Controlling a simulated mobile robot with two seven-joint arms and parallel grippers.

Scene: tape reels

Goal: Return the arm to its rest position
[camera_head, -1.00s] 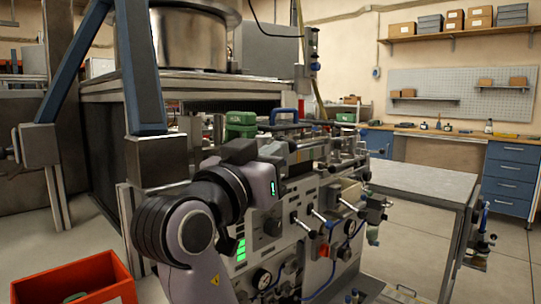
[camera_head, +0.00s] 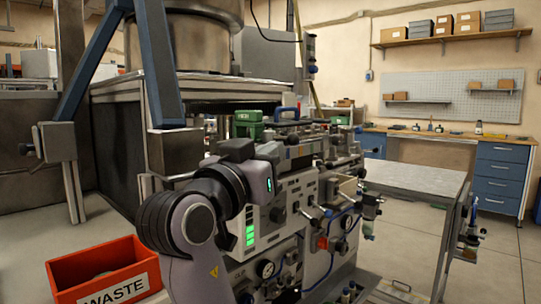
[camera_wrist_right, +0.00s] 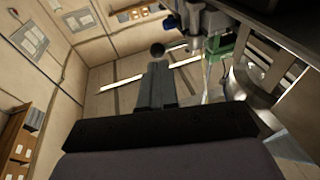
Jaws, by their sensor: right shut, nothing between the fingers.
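My right arm (camera_head: 185,225) rises from the bottom of the head view and bends at a dark ringed joint. Its upper end stands in front of the grey machine panel (camera_head: 290,205). I cannot make out the fingers there. In the right wrist view my right gripper (camera_wrist_right: 156,72) shows two grey fingers together with nothing between them. My left gripper is not in view.
A red WASTE bin (camera_head: 105,272) stands at lower left. A blue-and-grey frame post (camera_head: 158,65) and a large steel drum (camera_head: 195,38) are behind the arm. A grey side table (camera_head: 415,180) is at right. Open floor lies beyond it.

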